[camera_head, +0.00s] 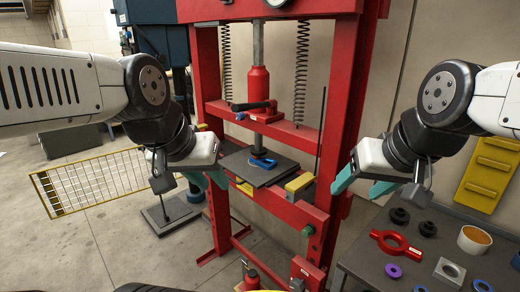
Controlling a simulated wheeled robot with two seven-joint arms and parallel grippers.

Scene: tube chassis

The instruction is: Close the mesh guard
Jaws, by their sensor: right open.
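The mesh guard (92,183) is a yellow-framed panel of wire mesh at the left. It stands swung out to the left of the red press (207,75), leaving the front of the press uncovered. Its right end runs behind my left gripper, so its hinge side is hidden. My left gripper (207,182) has teal fingers with a gap between them, in front of the press's left post; I see nothing held. My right gripper (362,188) is open and empty by the right post, apart from the guard.
A workbench (365,246) at the lower right carries a red-handled tool (396,243), rings and small parts. The press bed holds a dark plate (258,174) with a blue part (262,162). A black-based stand (172,214) is on the floor below the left gripper. Floor at the lower left is clear.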

